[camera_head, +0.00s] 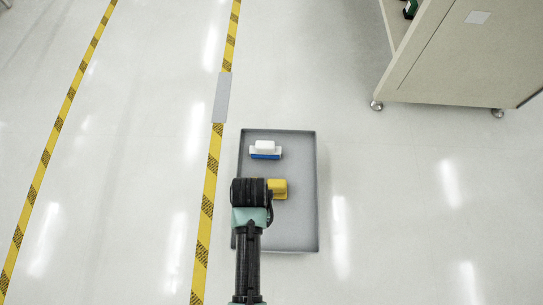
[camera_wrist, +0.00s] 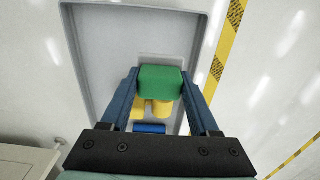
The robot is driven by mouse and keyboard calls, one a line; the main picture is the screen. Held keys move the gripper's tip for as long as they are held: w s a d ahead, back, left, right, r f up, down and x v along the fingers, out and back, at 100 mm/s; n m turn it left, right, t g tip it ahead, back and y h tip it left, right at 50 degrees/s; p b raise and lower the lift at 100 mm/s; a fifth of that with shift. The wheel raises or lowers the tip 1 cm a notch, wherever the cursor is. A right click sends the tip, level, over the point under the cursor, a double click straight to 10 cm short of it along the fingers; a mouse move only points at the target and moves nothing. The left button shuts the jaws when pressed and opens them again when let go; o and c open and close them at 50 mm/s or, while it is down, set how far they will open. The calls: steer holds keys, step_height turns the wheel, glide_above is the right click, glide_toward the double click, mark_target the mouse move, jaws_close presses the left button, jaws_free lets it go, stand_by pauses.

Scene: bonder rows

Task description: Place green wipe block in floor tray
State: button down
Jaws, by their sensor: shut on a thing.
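My gripper (camera_wrist: 160,88) is shut on a green wipe block (camera_wrist: 160,84), held between the two fingers in the wrist view. The block is above the grey floor tray (camera_wrist: 87,85), and I cannot tell how high. In the head view the tray (camera_head: 301,229) lies on the floor, and my arm covers its lower left part. The green block is hidden behind my arm there.
A yellow block (camera_head: 279,187) and a white and blue block (camera_head: 265,149) sit in the tray. Its right side looks bare. Yellow-black floor tape (camera_head: 213,150) runs left of it. A beige wheeled cabinet (camera_head: 455,55) stands at upper right.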

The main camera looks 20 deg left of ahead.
step_height(320, 180, down, 10)
steer(key=b, duration=0.7)
steer(key=shift+c, duration=0.6)
jaws_free()
steer(key=shift+f, duration=0.1)
step_height(320, 180, up, 12)
steer(key=p, duration=0.8)
steer(key=shift+r, duration=0.2)
